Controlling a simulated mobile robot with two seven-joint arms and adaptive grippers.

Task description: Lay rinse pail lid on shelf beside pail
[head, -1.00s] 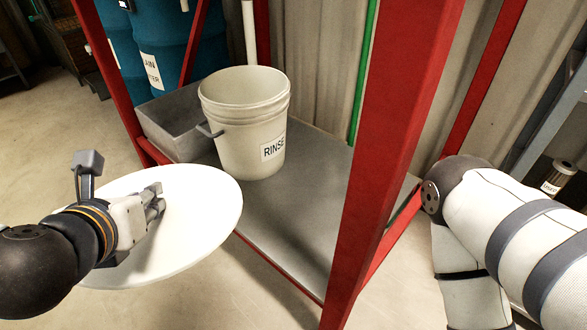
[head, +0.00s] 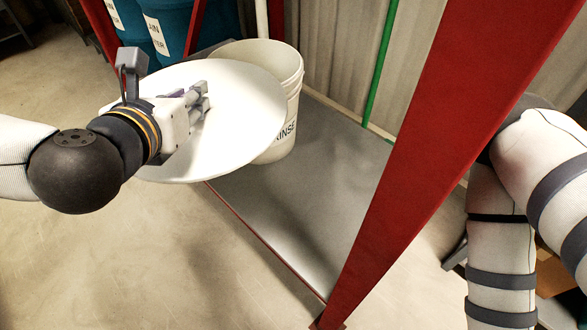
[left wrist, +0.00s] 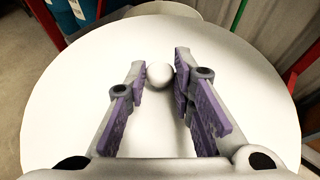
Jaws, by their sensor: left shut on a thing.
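The white round lid (head: 240,125) is in my left gripper (head: 203,98), held up in front of the rinse pail and overlapping it in the head view. In the left wrist view, the gripper's purple-padded fingers (left wrist: 167,78) are shut on the round knob (left wrist: 159,75) of the lid (left wrist: 240,75). The white pail (head: 283,60), labelled RINSE, stands upright on the grey shelf (head: 310,200); its opening is partly hidden by the lid. My right arm shows at the right of the head view, but its gripper is out of view.
A red frame post (head: 425,150) rises at the shelf's near right side. Blue drums (head: 165,25) stand behind at the left. A green pipe (head: 378,60) runs along the corrugated wall. The shelf is bare in front of and right of the pail.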

